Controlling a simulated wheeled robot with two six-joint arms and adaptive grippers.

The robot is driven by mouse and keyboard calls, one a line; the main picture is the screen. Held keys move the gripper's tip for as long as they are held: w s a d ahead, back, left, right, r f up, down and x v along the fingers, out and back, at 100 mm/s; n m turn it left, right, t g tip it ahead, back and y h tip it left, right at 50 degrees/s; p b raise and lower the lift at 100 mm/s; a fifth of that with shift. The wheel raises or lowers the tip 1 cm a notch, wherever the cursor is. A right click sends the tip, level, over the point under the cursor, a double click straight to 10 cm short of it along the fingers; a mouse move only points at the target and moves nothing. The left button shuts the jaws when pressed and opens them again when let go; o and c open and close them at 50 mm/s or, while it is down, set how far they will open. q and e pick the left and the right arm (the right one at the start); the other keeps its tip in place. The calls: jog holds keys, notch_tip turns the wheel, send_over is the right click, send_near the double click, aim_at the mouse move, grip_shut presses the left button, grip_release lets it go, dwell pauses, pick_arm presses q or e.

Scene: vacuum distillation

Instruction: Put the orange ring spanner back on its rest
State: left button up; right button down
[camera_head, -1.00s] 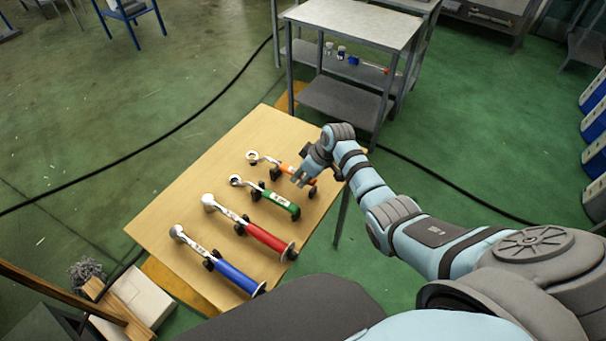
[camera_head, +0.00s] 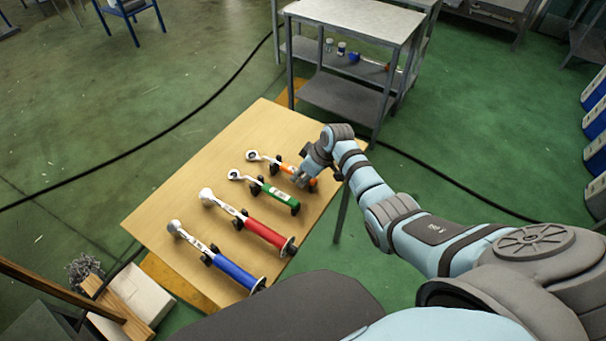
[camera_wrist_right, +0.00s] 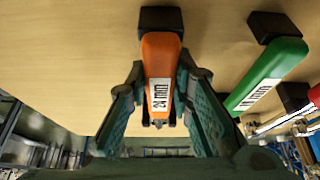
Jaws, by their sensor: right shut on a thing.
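The orange ring spanner (camera_head: 288,169) lies at the far end of the row on the wooden table, its silver ring end pointing left. A black support block (camera_head: 276,169) shows at its handle. My right gripper (camera_head: 304,178) is shut on the orange handle near its right end. In the right wrist view the orange handle (camera_wrist_right: 160,58), labelled 24 mm, lies between the fingers of my right gripper (camera_wrist_right: 160,118). A black block (camera_wrist_right: 160,20) meets the handle's far end there. I cannot tell whether the handle touches the blocks or is slightly above them. My left gripper is out of view.
Green (camera_head: 280,196), red (camera_head: 264,233) and blue (camera_head: 236,271) handled spanners lie parallel on black blocks, the green one closest. The wooden table (camera_head: 170,195) is bare on its left. A grey metal workbench (camera_head: 350,18) stands behind it.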

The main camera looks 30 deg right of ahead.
jog(key=shift+s, duration=0.1)
jog(key=c, duration=1.3)
grip_release()
jog(key=shift+f, duration=0.1)
jog(key=shift+c, duration=0.2)
